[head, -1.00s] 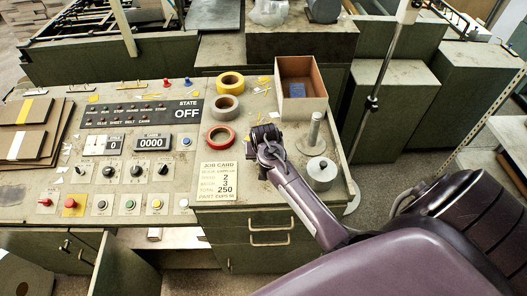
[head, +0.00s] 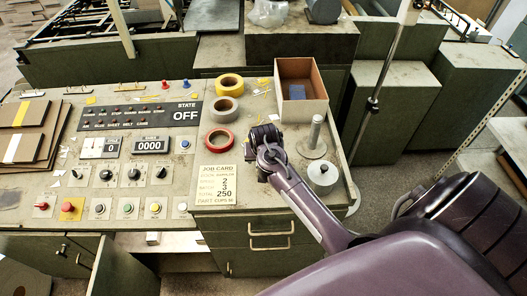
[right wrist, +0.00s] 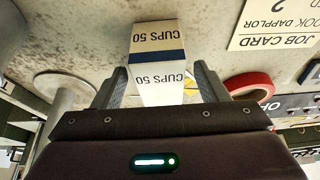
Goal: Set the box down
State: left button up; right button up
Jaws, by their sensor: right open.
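The white box (right wrist: 160,40) with a dark blue band and "CUPS 50" on two faces shows in the right wrist view, on the worn grey bench top. My right gripper (right wrist: 160,82) is open, with one finger on each side of the box; narrow gaps seem to show beside it. In the head view my right gripper (head: 262,143) is low over the bench, between the red tape roll and the metal spindle, and the box cannot be made out there. My left gripper is not in view.
A red tape roll (head: 220,139) and the job card (head: 217,185) lie left of my right gripper. A metal spindle (head: 315,137) and a round weight (head: 322,174) stand to its right. An open carton (head: 302,109) with something blue inside stands behind. The control panel (head: 140,113) is left.

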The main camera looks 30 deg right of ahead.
jog(key=b+v, duration=0.1)
jog(key=v, duration=0.8)
jog(key=shift+r, duration=0.2)
jog(key=shift+s, duration=0.1)
